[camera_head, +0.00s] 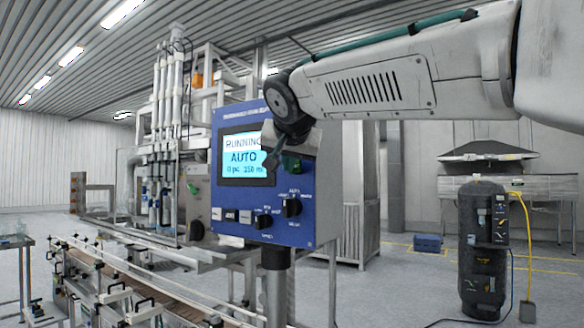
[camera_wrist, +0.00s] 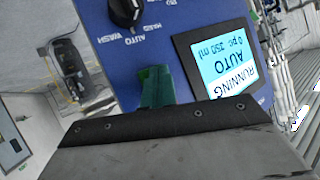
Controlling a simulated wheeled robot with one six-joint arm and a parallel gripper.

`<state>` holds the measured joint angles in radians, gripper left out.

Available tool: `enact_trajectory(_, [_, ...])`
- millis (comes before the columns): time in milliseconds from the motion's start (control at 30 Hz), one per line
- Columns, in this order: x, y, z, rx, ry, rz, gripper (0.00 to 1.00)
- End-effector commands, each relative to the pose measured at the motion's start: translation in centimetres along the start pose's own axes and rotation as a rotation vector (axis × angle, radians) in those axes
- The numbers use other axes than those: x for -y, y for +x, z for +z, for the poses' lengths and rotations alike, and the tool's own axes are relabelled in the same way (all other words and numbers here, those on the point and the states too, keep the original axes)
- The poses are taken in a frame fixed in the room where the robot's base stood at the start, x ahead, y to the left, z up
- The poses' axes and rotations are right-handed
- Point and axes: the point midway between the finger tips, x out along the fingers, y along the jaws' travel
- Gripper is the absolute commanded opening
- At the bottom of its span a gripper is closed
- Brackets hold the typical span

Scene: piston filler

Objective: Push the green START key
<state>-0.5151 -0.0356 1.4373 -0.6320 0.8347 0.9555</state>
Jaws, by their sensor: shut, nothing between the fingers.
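The blue control panel (camera_head: 222,195) faces me at centre in the head view and fills the top of the wrist view (camera_wrist: 88,22). A green part (camera_head: 291,163), which looks like the START key, shows right of the screen, partly hidden by my gripper (camera_head: 270,166). It also shows as a green block (camera_wrist: 156,87) in the wrist view, its lower end hidden behind my gripper's dark edge. My gripper is shut and empty, right at the panel face beside the green part. I cannot tell whether it touches the key. The lit screen (camera_head: 240,157) reads RUNNING, AUTO, 250 ml.
Two black selector knobs (camera_head: 291,208) and (camera_head: 263,221) and small keys (camera_head: 231,215) sit low on the panel. The conveyor (camera_head: 130,272) runs at lower left. A black tank (camera_head: 482,245) stands at right on open floor.

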Motion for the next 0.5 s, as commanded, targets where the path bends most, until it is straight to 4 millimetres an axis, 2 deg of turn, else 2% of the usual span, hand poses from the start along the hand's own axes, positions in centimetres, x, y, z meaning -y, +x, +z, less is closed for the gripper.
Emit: enact_trajectory(500, [0.8, -1.2, 0.8, 0.000, 0.000, 0.000, 0.00])
